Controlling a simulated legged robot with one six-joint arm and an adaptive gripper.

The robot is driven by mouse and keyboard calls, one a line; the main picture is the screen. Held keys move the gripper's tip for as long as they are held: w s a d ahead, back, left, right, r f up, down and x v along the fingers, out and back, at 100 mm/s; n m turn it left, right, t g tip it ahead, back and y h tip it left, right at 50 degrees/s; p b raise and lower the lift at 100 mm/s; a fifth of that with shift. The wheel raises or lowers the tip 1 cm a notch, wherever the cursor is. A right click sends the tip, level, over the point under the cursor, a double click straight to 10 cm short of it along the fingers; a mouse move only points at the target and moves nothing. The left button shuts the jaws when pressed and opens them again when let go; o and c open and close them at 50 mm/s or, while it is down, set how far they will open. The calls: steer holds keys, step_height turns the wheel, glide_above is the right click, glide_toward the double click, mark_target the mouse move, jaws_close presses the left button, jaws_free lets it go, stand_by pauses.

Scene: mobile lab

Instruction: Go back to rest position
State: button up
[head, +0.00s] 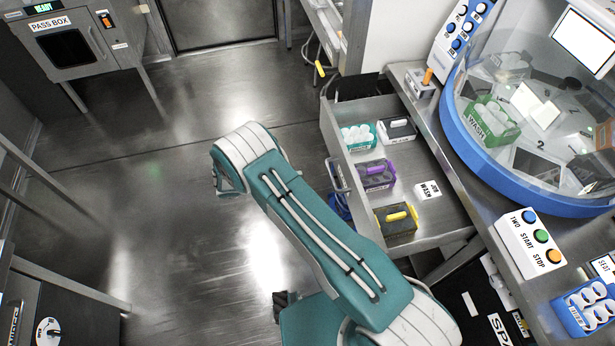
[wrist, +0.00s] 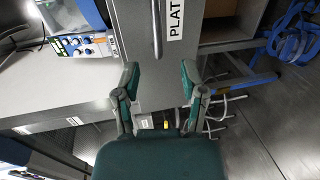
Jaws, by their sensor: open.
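My gripper (wrist: 158,80) shows in the wrist view with its two fingers spread apart and nothing between them. Behind the gap is a grey cabinet front with a vertical handle and a label reading "PLAT" (wrist: 175,18). In the head view my teal and white arm reaches up and left from the bottom, over the open floor, left of the open drawer (head: 440,215). The gripper itself is mostly hidden behind the arm's far end in the head view.
The open drawer holds a teal rack (head: 358,136), a purple rack (head: 377,175), a black box with a yellow handle (head: 397,220) and a grey-handled box (head: 397,130). A domed centrifuge (head: 455,140) stands on the right bench. A pass box (head: 75,45) is at the upper left. Floor left of my arm is clear.

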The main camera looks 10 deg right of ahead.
steer(key=shift+a, duration=0.2)
steer(key=shift+r, duration=0.1)
steer(key=s+d+r+m+g+y, duration=0.1)
steer(key=s+d+r+y, duration=0.15)
steer(key=r, duration=0.65)
steer(key=s+d+r+g+y, duration=0.1)
steer(key=d+r+y, duration=0.2)
steer(key=r, duration=0.6)
steer(key=s+d+r+m+y, duration=0.1)
steer(key=s+d+r+y, duration=0.15)
steer(key=r, duration=0.65)
steer(key=s+d+r+t+y, duration=0.1)
steer(key=s+r+t+y, duration=0.2)
steer(key=s+r, duration=0.3)
steer(key=s+d+r+n+t+y, duration=0.1)
steer(key=s+r+t+y, duration=0.2)
steer(key=s, duration=0.9)
step_height(320, 180, up, 3)
steer(key=shift+s+d+t+y, duration=0.3)
steer(key=shift+y, duration=0.5)
